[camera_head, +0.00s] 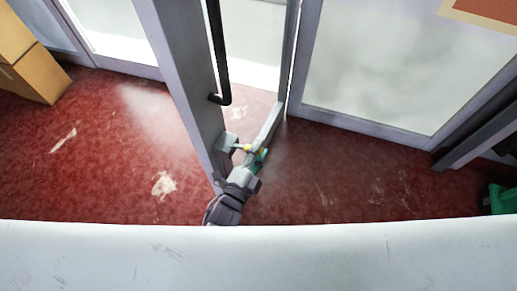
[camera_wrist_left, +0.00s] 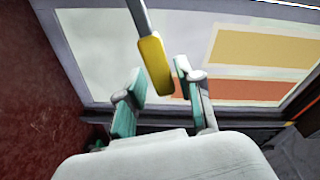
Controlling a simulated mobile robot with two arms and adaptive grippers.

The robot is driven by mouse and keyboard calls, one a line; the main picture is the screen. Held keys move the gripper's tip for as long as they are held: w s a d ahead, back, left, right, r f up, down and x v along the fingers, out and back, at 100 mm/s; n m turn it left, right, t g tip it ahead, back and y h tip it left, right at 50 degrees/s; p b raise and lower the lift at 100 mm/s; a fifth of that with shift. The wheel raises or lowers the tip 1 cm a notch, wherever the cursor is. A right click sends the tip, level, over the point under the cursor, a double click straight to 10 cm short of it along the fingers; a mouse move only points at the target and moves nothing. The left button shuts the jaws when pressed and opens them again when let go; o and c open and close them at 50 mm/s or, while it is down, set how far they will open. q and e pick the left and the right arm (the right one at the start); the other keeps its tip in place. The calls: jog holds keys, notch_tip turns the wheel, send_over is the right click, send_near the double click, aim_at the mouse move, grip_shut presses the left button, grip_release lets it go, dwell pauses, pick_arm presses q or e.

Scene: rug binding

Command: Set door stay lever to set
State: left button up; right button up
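The door stay lever shows as a grey rod with a yellow grip. In the head view the yellow grip (camera_head: 247,148) is low on the grey-framed door (camera_head: 183,75), near the floor. My left gripper (camera_head: 262,155), with teal finger pads, is right beside it. In the left wrist view the yellow grip (camera_wrist_left: 155,65) lies between the spread fingertips of my left gripper (camera_wrist_left: 158,85). It is close to the right finger; I cannot tell whether they touch. The fingers are open. My right gripper is not in view.
A black pull handle (camera_head: 219,55) runs along the door. Cardboard boxes (camera_head: 35,72) stand at the left, and a green object (camera_head: 500,198) is at the right edge. A glass panel (camera_head: 395,65) stands right of the door. Red carpet (camera_head: 100,150) is clear left of the door.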

pick_arm(q)
jog(key=shift+r, duration=0.1)
jog(key=v, duration=1.2)
jog(key=shift+w+a, duration=0.1)
jog(key=s+a+f+n+g+y, duration=0.2)
jog(key=s+a+f+n+g, duration=0.1)
jog(key=f, duration=0.6)
jog(key=s+a+f+n+g+y, duration=0.1)
jog(key=s+a+f+n+g, duration=0.15)
jog(key=f, duration=0.65)
jog(key=s+a+f+n+g+y, duration=0.2)
jog(key=s+a+f+n, duration=0.15)
jog(key=f, duration=0.55)
jog(key=s+a+f+n+g+y, duration=0.1)
jog(key=s+a+f+n+g, duration=0.3)
jog(key=s, duration=0.4)
jog(key=s+a+f+n+g+y, duration=0.1)
jog(key=s+a+f+n+g, duration=0.2)
jog(key=s+f, duration=0.5)
jog(key=a+g, duration=0.1)
jog(key=a, duration=0.1)
jog(key=shift+s+a+f+n+y, duration=0.2)
jog(key=shift+a+f+n+y, duration=0.1)
jog(key=shift+a+n, duration=0.1)
